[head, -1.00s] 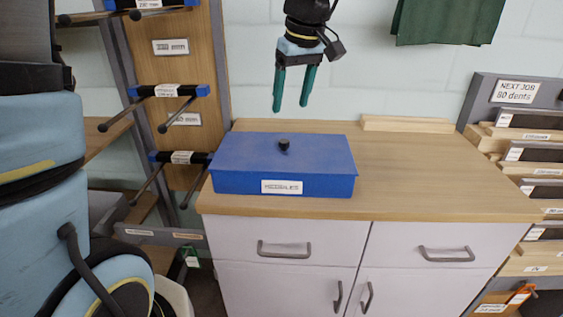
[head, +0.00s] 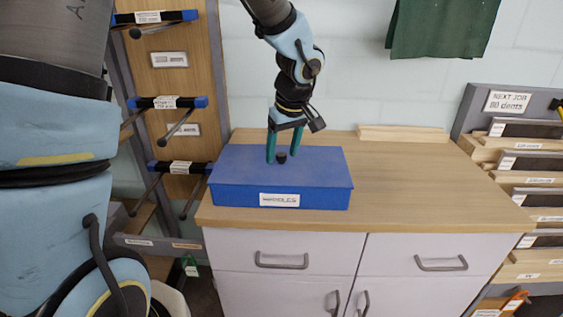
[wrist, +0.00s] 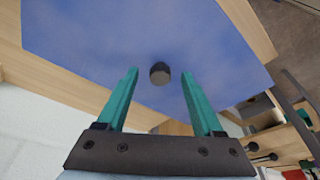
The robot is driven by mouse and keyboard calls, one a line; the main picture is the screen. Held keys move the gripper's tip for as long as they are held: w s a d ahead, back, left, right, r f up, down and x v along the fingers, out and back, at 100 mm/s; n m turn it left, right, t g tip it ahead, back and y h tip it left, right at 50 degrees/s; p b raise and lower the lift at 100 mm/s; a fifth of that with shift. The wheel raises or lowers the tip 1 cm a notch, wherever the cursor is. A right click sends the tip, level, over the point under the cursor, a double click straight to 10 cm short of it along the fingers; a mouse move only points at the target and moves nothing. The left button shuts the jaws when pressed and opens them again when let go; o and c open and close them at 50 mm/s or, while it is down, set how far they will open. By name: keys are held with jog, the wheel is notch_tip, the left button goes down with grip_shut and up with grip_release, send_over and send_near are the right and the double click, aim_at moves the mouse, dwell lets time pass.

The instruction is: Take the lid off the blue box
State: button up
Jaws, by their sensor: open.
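The blue box (head: 320,197) stands on the left part of the wooden cabinet top, with a white label on its front. Its flat blue lid (head: 235,165) is on, with a small black knob (head: 281,158) at its middle. My gripper (head: 282,160) is open and points down over the lid, close to the knob. In the wrist view the knob (wrist: 160,73) appears between and just beyond the green fingertips, and nothing is held. I cannot tell whether the fingertips reach down level with the knob.
The cabinet top (head: 420,180) is clear to the right of the box. A pale wooden strip (head: 403,133) lies at its back edge. A rack with blue-ended bars (head: 168,102) stands left, and a stepped rack of labelled pieces (head: 520,160) stands right.

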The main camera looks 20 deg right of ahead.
grip_shut()
dwell(0.5)
dwell(0.9)
